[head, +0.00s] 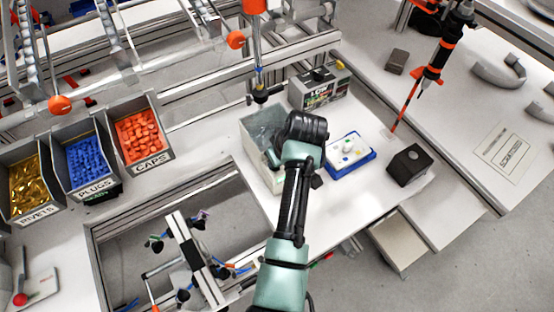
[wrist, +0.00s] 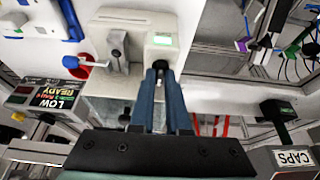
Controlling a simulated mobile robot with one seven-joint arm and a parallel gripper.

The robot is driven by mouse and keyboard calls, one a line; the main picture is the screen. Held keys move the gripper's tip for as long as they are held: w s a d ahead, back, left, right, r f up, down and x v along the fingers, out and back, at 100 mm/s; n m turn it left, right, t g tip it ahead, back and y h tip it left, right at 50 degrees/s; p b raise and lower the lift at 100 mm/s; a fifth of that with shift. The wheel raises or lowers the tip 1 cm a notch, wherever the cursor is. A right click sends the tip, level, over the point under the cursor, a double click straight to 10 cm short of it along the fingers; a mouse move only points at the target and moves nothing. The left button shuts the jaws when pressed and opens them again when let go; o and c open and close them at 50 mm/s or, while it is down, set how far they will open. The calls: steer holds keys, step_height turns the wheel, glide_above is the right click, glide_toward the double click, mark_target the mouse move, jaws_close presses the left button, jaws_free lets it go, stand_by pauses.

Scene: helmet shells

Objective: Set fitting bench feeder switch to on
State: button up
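A pale feeder box (head: 250,124) with a clear top stands on the bench in the head view, partly hidden by my gripper (head: 280,150). In the wrist view the pale housing (wrist: 110,80) carries a grey lever-like part (wrist: 117,47), which looks like the switch, and a small green-lit panel (wrist: 163,40). My gripper (wrist: 160,66) looks shut and empty, its dark blue fingers together. The fingertips are just below the green panel in the picture, right of the grey part. I cannot tell whether they touch the housing. The switch is hidden in the head view.
A box marked LOW and READY (head: 320,90) stands behind the feeder. A blue-edged white tray (head: 350,155) and a black box (head: 410,165) stand to its right. Bins of rivets (head: 30,222), plugs (head: 98,190) and caps (head: 155,160) are at left. A tool hangs overhead (head: 259,60).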

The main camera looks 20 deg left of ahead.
steer(key=o, duration=0.4)
steer(key=shift+r, duration=0.1)
steer(key=b+v, duration=0.3)
steer(key=v, duration=1)
